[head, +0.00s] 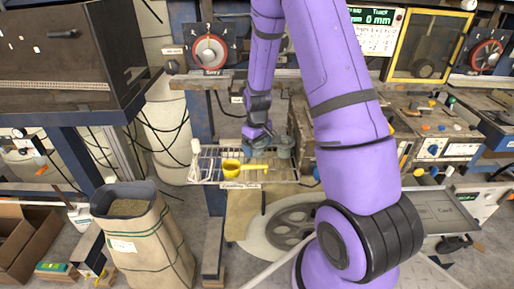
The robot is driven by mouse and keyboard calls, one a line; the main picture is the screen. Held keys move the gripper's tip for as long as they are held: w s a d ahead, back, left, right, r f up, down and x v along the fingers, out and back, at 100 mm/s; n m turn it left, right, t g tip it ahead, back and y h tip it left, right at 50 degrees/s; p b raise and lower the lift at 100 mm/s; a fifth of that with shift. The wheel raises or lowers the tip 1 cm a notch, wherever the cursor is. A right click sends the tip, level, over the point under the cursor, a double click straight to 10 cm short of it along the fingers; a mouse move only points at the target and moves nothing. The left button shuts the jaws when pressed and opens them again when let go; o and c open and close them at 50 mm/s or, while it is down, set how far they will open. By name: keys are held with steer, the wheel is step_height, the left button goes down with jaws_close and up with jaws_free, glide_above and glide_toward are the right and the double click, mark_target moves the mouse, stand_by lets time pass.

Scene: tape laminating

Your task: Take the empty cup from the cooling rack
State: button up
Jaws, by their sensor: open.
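The cooling rack (208,179) is a wire shelf with a label on its front edge, near the middle of the head view. A yellow cup (231,167) with a handle pointing right sits at the rack's front; whether it is empty I cannot tell. A grey-green cup-like vessel (284,147) stands at the rack's right side, partly behind my arm. My gripper (262,148) is open, pointing down just above the rack, behind and right of the yellow cup. The fingertips are small, and I cannot tell whether they touch anything.
A large paper sack (150,240) of granular material stands on the floor at lower left. A dark cabinet (70,60) fills the upper left. A cluttered workbench (435,125) lies to the right. Below the rack is a round metal wheel-like part (290,228). A white bottle (196,148) stands at the rack's left.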

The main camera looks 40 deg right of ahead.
steer(key=c, duration=0.6)
steer(key=shift+c, duration=0.2)
steer(key=shift+r, duration=0.15)
